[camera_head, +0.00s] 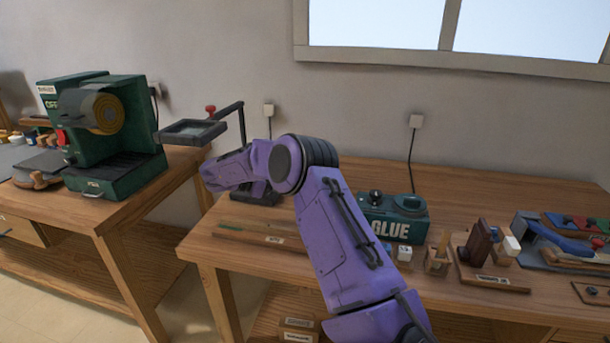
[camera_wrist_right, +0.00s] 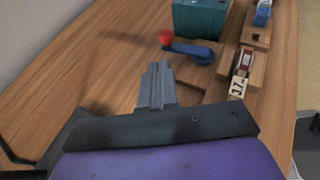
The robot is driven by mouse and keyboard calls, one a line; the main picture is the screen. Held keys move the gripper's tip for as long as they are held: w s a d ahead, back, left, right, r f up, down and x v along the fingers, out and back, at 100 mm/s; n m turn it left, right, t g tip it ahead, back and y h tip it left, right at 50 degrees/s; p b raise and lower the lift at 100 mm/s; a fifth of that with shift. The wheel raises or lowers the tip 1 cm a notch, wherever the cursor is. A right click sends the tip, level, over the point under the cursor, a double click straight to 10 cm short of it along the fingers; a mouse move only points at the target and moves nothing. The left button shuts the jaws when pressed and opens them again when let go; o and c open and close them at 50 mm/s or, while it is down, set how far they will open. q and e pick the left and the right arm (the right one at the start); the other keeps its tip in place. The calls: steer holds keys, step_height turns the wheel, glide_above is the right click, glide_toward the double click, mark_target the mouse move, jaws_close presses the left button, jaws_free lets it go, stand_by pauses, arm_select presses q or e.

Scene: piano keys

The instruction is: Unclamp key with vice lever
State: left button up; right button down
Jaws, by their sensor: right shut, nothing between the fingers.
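In the right wrist view, a blue lever (camera_wrist_right: 192,51) with a red ball knob (camera_wrist_right: 166,37) lies over a wooden base. It looks like the vice lever. Next to it, towards the front table edge, is a wooden piece (camera_wrist_right: 257,68), possibly the key, with a red and white part and a white label marked 37. My right gripper (camera_wrist_right: 157,68) is shut and empty, pointing towards the lever with a visible gap. In the head view my purple arm covers this area, and the gripper's fingers cannot be made out. My left gripper is not in view.
A teal GLUE box (camera_head: 394,217) stands right of my arm, with wooden blocks and tools further right. A black stand with a framed plate (camera_head: 193,131) rises behind my arm. A green machine (camera_head: 110,130) stands on the left bench.

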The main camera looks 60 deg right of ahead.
steer(key=shift+v, duration=1.6)
steer(key=shift+w+d, duration=0.1)
